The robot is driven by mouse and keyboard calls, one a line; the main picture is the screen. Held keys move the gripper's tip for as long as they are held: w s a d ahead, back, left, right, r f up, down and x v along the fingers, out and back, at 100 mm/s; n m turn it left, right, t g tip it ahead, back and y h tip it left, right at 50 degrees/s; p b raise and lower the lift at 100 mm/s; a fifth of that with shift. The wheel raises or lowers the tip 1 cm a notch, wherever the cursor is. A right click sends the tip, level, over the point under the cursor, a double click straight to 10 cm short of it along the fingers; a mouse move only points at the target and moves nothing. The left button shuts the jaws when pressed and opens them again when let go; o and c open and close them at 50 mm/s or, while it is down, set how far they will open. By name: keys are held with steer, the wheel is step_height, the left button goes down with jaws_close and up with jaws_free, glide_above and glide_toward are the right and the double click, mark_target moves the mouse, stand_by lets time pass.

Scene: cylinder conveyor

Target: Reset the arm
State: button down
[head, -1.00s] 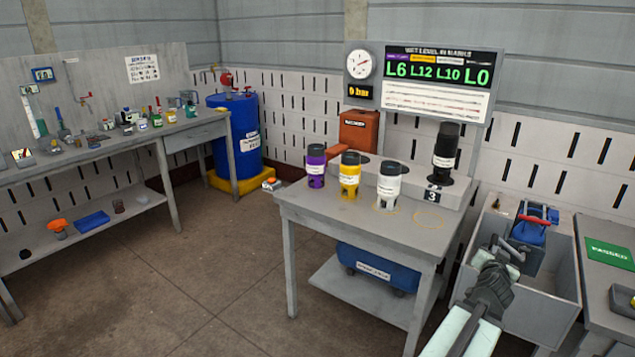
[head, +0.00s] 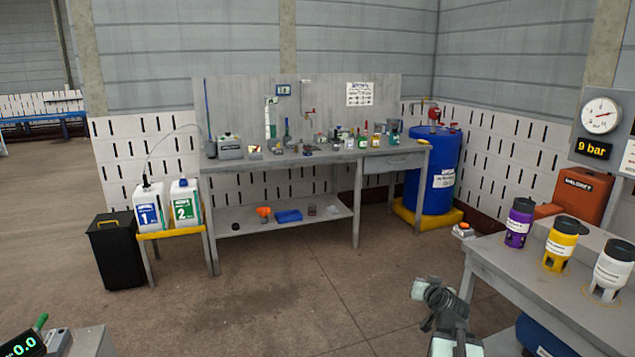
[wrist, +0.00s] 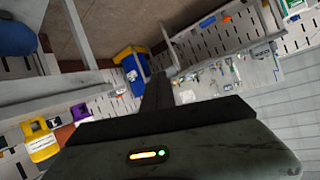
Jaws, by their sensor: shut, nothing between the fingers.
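My arm reaches up from the bottom of the head view. My gripper (head: 434,298) is at its end, small and seen from behind, over the floor to the left of the grey table (head: 480,262). In the wrist view its dark fingers (wrist: 158,92) are together, with nothing between them. A purple cylinder (head: 519,223), a yellow cylinder (head: 561,245) and a white cylinder (head: 612,268) stand upright on the table, apart from the gripper. The wrist view is tilted and also shows the yellow cylinder (wrist: 42,142) and the purple one (wrist: 80,113).
A long workbench (head: 290,163) with small bottles and tools stands at the back. A blue drum (head: 432,170) stands in a yellow tray. Two white jugs (head: 148,208) and a black bin (head: 115,252) are at left. The floor (head: 290,290) between is clear.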

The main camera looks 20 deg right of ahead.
steer(key=w+a+f+n+g+y, duration=0.1)
steer(key=w+a+f+n+y, duration=0.15)
steer(key=a, duration=0.85)
steer(key=w+a+f+n+g+y, duration=0.1)
steer(key=w+a+f+n+y, duration=0.15)
steer(key=a, duration=0.95)
steer(key=s+a+f+n+g+y, duration=0.1)
steer(key=s+a+f+g, duration=0.15)
steer(key=a, duration=0.65)
steer(key=s+a+f+n+g, duration=0.2)
steer(key=a+f, duration=0.1)
steer(key=a, duration=0.5)
steer(key=s+d+f+m+g+h, duration=0.1)
steer(key=s+f+g, duration=0.15)
steer(key=s, duration=0.25)
steer(key=s+d+f+g+h, duration=0.1)
steer(key=s+g, duration=0.2)
steer(key=s, duration=0.2)
step_height(320, 180, up, 14)
steer(key=s+m+p, duration=0.1)
steer(key=p, duration=1.2)
steer(key=shift+s+d+f, duration=0.15)
steer(key=shift+d+f, duration=0.1)
